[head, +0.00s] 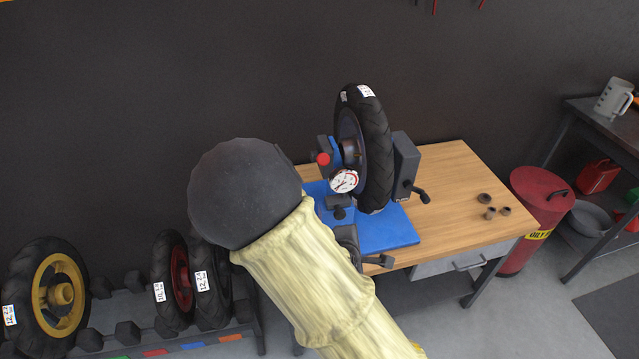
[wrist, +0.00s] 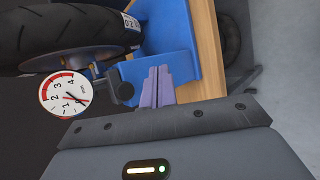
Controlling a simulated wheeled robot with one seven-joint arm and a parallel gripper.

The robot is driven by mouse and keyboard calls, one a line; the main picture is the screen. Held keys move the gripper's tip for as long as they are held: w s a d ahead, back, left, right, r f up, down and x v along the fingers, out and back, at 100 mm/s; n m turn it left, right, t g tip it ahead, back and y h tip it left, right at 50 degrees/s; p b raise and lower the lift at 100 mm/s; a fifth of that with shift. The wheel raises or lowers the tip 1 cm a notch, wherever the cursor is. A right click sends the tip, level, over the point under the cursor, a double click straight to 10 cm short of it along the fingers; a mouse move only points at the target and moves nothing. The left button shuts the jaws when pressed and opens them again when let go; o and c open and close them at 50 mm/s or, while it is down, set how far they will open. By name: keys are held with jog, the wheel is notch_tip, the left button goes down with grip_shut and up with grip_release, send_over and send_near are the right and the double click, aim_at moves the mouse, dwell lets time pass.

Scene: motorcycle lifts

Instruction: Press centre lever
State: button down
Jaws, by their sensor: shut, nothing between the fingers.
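A wheel stand with a blue base (head: 395,238) stands on the wooden bench and holds an upright black tyre (head: 376,140). A round dial gauge (head: 343,181) with a red arc faces out; it also shows in the wrist view (wrist: 63,95). A black knob or lever end (head: 340,213) sits below the dial and shows in the wrist view (wrist: 122,92). I cannot tell which part is the centre lever. My gripper (wrist: 157,75) is shut and empty, its purple fingertips just right of that black knob, before the blue base. In the head view my arm mostly hides it.
A red knob (head: 323,158) is at the stand's left, a black crank handle (head: 421,194) at its right. Small brown cups (head: 490,213) lie on the bench (head: 460,180). A tyre rack is at lower left, a red drum (head: 540,200) at right.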

jog(key=a+r+n+t+y+b, duration=0.1)
jog(key=a+r+n+t, duration=0.2)
jog(key=a+n+t, duration=0.1)
jog(key=w+a+r+n+t+y+b, duration=0.1)
jog(key=a+r+n+t+b, duration=0.1)
jog(key=a+n, duration=0.4)
jog(key=r+n+t, duration=0.1)
jog(key=n+t, duration=0.1)
jog(key=n, duration=0.1)
jog(key=shift+w, duration=0.15)
jog(key=shift+w, duration=0.1)
send_near(319, 158)
notch_tip(319, 158, down, 6)
jog(key=w, duration=0.3)
jog(key=w+r+p, duration=0.2)
jog(key=w, duration=0.1)
jog(key=shift+d+r, duration=0.4)
jog(key=shift+r, duration=0.15)
